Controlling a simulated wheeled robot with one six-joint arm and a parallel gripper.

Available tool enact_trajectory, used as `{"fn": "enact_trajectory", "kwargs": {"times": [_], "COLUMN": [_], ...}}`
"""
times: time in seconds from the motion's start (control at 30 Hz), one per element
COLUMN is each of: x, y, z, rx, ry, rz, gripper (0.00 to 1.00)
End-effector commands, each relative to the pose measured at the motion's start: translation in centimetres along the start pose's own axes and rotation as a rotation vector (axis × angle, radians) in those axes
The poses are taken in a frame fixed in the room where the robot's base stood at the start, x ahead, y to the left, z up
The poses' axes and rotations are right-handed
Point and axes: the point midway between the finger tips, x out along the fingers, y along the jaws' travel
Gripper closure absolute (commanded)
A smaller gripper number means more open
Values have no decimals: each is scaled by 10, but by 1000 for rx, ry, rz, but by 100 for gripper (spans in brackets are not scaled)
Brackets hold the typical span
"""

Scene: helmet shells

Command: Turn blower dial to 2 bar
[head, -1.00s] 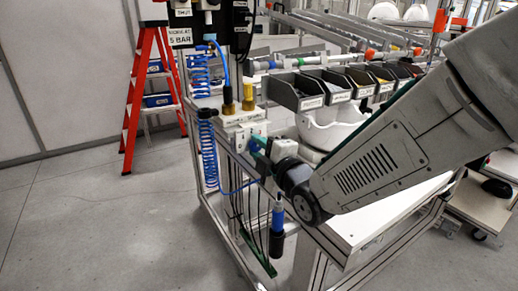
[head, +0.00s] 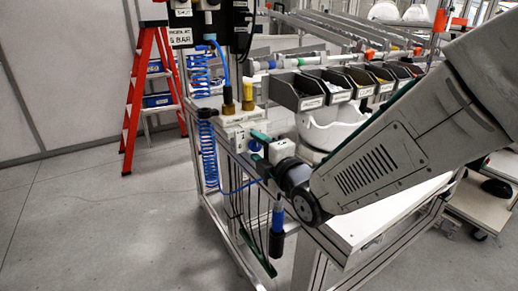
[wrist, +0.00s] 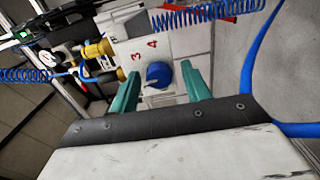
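The blue blower dial (wrist: 159,74) sits on a white panel (wrist: 178,43) with red numbers 3 and 4 beside it in the wrist view. I cannot make out a 2, or clearly read where the dial points. My gripper (wrist: 161,69) has its two green fingers apart, one on each side of the dial; small gaps seem to show, and I see no clear contact. In the head view the dial (head: 255,146) shows as a small blue patch by my gripper (head: 257,149) at the bench's left end.
A coiled blue hose (head: 208,152) hangs left of my gripper. Dark bins (head: 298,92) and a white helmet shell (head: 328,130) are behind it.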

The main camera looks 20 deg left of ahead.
Motion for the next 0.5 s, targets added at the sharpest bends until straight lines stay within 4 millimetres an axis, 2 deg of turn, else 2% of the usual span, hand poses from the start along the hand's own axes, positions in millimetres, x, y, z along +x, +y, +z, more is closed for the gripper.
{"fn": "enact_trajectory", "kwargs": {"times": [0.3, 0.37, 0.5], "x": [-2, -7, -29], "y": [1, 1, 1], "z": [0, 0, 0], "rx": [0, 0, 0], "ry": [0, 0, 0], "rz": [1, 2, 2], "gripper": [52, 52, 52]}}
